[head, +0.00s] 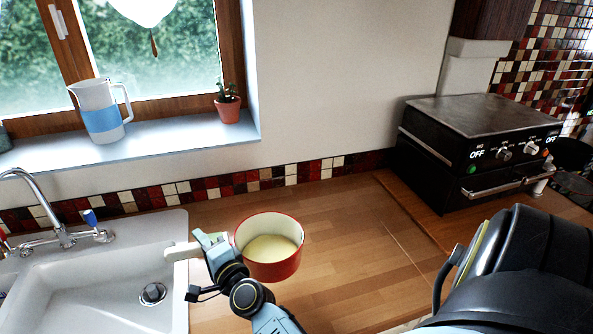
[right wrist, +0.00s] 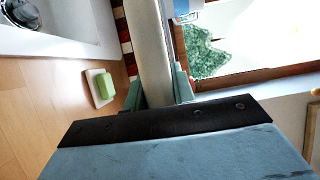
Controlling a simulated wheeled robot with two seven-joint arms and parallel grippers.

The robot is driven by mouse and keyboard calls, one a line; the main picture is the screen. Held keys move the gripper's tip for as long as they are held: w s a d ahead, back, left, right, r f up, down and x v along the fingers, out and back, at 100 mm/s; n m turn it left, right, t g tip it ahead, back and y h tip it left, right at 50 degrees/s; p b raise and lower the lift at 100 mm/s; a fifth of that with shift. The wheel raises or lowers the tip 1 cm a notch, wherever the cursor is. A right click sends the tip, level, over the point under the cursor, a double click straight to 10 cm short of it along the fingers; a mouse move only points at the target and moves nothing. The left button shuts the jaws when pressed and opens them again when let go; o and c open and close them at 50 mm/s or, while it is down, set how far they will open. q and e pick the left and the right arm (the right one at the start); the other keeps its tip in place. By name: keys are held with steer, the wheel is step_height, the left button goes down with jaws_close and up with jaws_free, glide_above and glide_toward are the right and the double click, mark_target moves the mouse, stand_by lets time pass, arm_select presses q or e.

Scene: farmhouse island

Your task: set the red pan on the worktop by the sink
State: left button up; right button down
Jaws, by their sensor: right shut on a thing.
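The red pan (head: 272,262) has a cream inside and a pale handle (head: 180,251). In the head view it is over the wooden worktop (head: 340,225), just right of the sink (head: 85,280), with the handle pointing left over the sink's edge. My right gripper (head: 207,247) is shut on the handle. In the right wrist view the handle (right wrist: 148,45) runs between the two fingers (right wrist: 160,92); the pan's bowl is out of that view. I cannot tell whether the pan's base touches the worktop. My left gripper is not in view.
A green block (right wrist: 103,86) lies on a small white dish in the right wrist view. A tap (head: 60,225) stands behind the sink. A black oven (head: 480,145) stands at the back right. A jug (head: 99,110) and potted plant (head: 228,103) are on the sill. Worktop right of the pan is clear.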

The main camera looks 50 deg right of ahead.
arm_select(q)
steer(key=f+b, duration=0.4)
steer(key=b, duration=0.1)
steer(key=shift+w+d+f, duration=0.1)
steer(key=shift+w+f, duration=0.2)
arm_select(e)
steer(key=f, duration=0.6)
steer(key=w+d+f, duration=0.1)
steer(key=f, duration=0.2)
steer(key=shift+f, duration=0.25)
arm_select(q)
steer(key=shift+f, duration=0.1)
arm_select(e)
steer(key=shift+f+b, duration=0.2)
steer(key=shift+b, duration=0.25)
steer(key=c, duration=1.2)
jaws_free()
steer(key=shift+s, duration=0.1)
steer(key=shift+o, duration=0.2)
steer(key=shift+r, duration=0.1)
